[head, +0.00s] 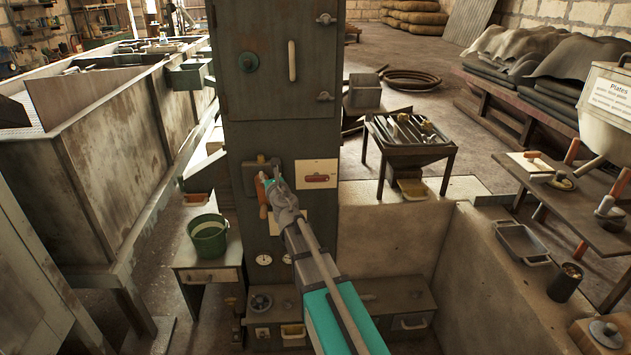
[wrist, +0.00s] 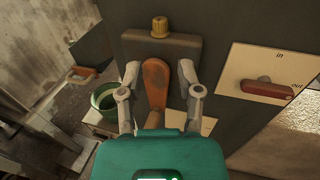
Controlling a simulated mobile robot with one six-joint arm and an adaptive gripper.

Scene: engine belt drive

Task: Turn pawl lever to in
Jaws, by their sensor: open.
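A cream plate (wrist: 262,65) marked "in" at the top and, less clearly, "out" at the right is on the cabinet front. Its red lever (wrist: 268,90) lies about level, pointing right to the "out" mark. The red lever also shows in the head view (head: 317,178). My gripper (wrist: 158,72) is open, left of that plate. Its fingers stand on either side of an orange-brown handle (wrist: 155,85) hanging below a grey box; contact cannot be told. In the head view my gripper (head: 272,186) is at the cabinet front, partly hiding this handle (head: 262,196).
A brass knob (wrist: 159,26) sits on the grey box. Another pale plate (wrist: 203,126) is partly hidden behind my right finger. A green bucket (head: 208,238) stands on a low table at left. A concrete wall (head: 385,235) stands to the right of the cabinet.

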